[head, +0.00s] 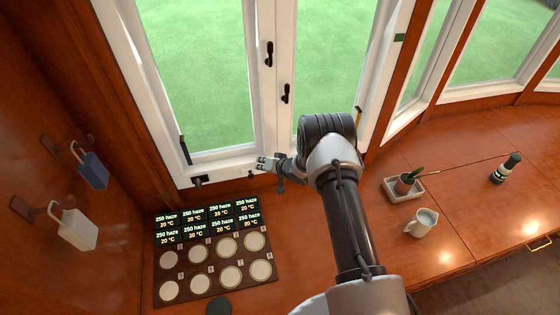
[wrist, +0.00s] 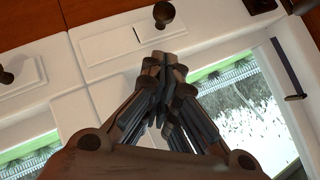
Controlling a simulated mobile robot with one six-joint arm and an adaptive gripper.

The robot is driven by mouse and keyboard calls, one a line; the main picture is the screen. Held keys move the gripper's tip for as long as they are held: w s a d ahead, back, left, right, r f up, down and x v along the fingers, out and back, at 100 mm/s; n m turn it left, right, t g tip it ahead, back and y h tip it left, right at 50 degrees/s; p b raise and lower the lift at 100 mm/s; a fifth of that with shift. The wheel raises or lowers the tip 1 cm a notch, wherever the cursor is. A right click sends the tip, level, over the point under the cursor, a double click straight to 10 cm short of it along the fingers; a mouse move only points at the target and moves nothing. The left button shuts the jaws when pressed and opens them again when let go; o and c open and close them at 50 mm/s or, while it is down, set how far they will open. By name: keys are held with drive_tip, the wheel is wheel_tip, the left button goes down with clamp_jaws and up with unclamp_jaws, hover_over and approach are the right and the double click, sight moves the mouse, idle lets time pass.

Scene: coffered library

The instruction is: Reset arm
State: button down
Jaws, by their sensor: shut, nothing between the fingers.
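My gripper (head: 266,163) is shut and empty, low at the white window frame, just above the sill. My arm reaches to it from the lower right of the head view. In the wrist view, the closed dark fingers of my gripper (wrist: 165,48) come together in front of the white frame (wrist: 105,42). I cannot tell whether the fingertips touch the frame. The window (head: 200,80) has two black handles (head: 269,54) near its middle.
A dark panel (head: 187,247) with several pale discs and lit displays lies below the window. A blue padlock (head: 92,171) and a white padlock (head: 77,230) hang at left. A mug (head: 421,223), a potted plant (head: 406,184) and a dark bottle (head: 506,168) stand at right.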

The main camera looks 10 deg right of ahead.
drive_tip(key=p+v, duration=0.2)
drive_tip(key=v, duration=0.7)
drive_tip(key=shift+s+d+r, duration=0.1)
drive_tip(key=shift+d, duration=0.05)
wheel_tip(320, 180, up, 9)
drive_tip(key=w+d+h, duration=0.2)
drive_tip(key=d, duration=0.1)
drive_tip(key=s+d+r+g+h, duration=0.15)
drive_tip(key=s+r, duration=0.25)
drive_tip(key=r, duration=0.6)
drive_tip(key=s+d+r+t+h, duration=0.1)
drive_tip(key=s+r+h, duration=0.25)
drive_tip(key=r, duration=0.65)
drive_tip(key=s+a+r+n+g, duration=0.1)
drive_tip(key=s+r, duration=0.3)
drive_tip(key=s, duration=0.5)
drive_tip(key=s+a+r+g, duration=0.1)
drive_tip(key=s+r, duration=0.4)
drive_tip(key=s, duration=0.3)
drive_tip(key=s+a+n+g, duration=0.1)
drive_tip(key=s+a, duration=0.1)
drive_tip(key=s, duration=0.7)
drive_tip(key=s+a+g+y, duration=0.1)
drive_tip(key=s+a, duration=0.2)
drive_tip(key=s, duration=0.6)
drive_tip(key=shift+n+y, duration=0.3)
drive_tip(key=shift+n, duration=0.1)
drive_tip(key=shift+g, duration=0.25)
